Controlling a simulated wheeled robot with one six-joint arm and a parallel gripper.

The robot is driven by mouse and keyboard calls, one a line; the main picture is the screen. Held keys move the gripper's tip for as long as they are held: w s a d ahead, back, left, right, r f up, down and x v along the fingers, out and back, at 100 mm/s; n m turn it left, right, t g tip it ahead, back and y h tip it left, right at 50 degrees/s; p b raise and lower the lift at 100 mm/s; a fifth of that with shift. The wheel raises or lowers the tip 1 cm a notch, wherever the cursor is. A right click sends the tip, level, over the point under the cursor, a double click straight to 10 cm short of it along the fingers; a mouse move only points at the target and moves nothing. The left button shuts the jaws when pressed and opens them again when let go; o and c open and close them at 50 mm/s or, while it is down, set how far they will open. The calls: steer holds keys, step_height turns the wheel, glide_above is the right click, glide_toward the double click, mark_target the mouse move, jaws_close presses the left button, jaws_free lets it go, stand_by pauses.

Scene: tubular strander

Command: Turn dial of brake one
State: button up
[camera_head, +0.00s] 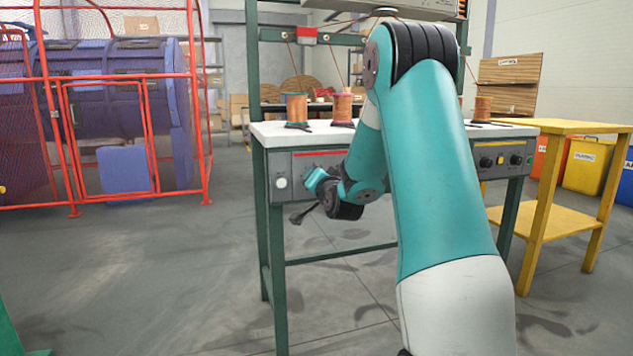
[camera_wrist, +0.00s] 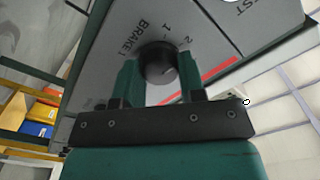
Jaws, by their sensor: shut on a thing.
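The black dial of brake one (camera_wrist: 158,62) sits on a grey panel in the wrist view, beside the printed word BRAKE1 and the marks 1 and 2. My gripper (camera_wrist: 159,72) has its two green fingers on either side of the dial and is shut on it. Which mark the dial points to is too small to tell. In the head view my gripper (camera_head: 318,181) is at the front panel (camera_head: 300,162) of the workbench, and it and my arm hide the dial.
A white button (camera_head: 282,183) is left of my gripper on the same panel. More black knobs (camera_head: 486,161) are at the panel's right end. Spools (camera_head: 297,108) stand on the bench top. A yellow table (camera_head: 560,222) is at the right, a red cage (camera_head: 130,140) at the left. Floor between is clear.

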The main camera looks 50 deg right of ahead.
steer(key=shift+f, duration=0.1)
steer(key=o, duration=0.9)
steer(key=shift+s, duration=0.1)
steer(key=b+v, duration=1.1)
steer(key=v, duration=0.6)
steer(key=shift+a, duration=0.2)
